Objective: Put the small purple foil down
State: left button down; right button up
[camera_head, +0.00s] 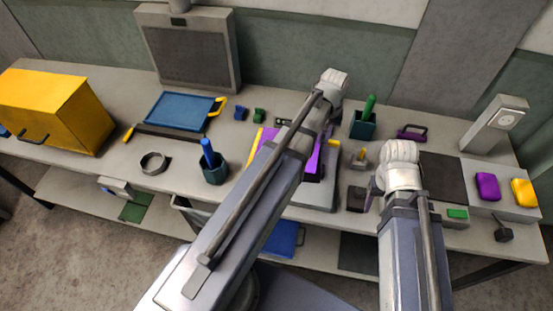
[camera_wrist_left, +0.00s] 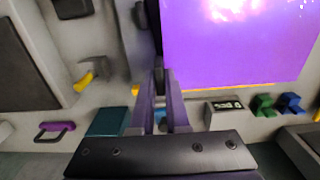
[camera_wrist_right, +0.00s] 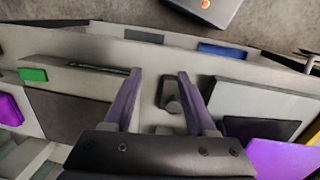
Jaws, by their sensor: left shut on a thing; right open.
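The purple foil (camera_wrist_left: 235,42) is a flat shiny sheet, large in the left wrist view. In the head view it shows only in part (camera_head: 314,158), behind my left arm. My left gripper (camera_wrist_left: 160,78) is shut on the foil at its edge. Whether the foil touches the surface below is unclear. In the right wrist view part of the purple foil (camera_wrist_right: 280,158) shows at the lower right, beside a dark plate (camera_wrist_right: 262,131). My right gripper (camera_wrist_right: 156,82) is open and empty, above a small dark block (camera_wrist_right: 172,94).
A teal cup with a green handle (camera_head: 362,125) and a blue-handled cup (camera_head: 213,168) stand on the bench. Purple (camera_head: 487,186) and yellow (camera_head: 524,192) blocks sit at the right. A yellow box (camera_head: 55,105) and blue tray (camera_head: 180,111) are at the left.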

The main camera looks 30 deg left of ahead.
pick_arm(q)
notch_tip(320, 180, up, 3)
jog(key=p, duration=0.3)
jog(key=shift+w+a+r, duration=0.1)
jog(key=shift+a+r, duration=0.05)
pick_arm(e)
jog(key=o, duration=0.4)
notch_tip(320, 180, up, 3)
jog(key=shift+r, duration=0.1)
pick_arm(q)
jog(key=shift+r, duration=0.15)
pick_arm(e)
jog(key=shift+o, duration=1)
jog(key=shift+r, duration=0.15)
pick_arm(q)
jog(key=shift+f, duration=0.45)
pick_arm(e)
jog(key=shift+o, duration=0.2)
jog(key=shift+f, duration=0.4)
pick_arm(q)
notch_tip(320, 180, down, 10)
jog(key=b, duration=1)
jog(key=shift+r, duration=0.1)
pick_arm(e)
notch_tip(320, 180, down, 10)
jog(key=shift+r, duration=0.1)
pick_arm(q)
jog(key=shift+r, duration=0.15)
pick_arm(e)
jog(key=shift+r, duration=0.15)
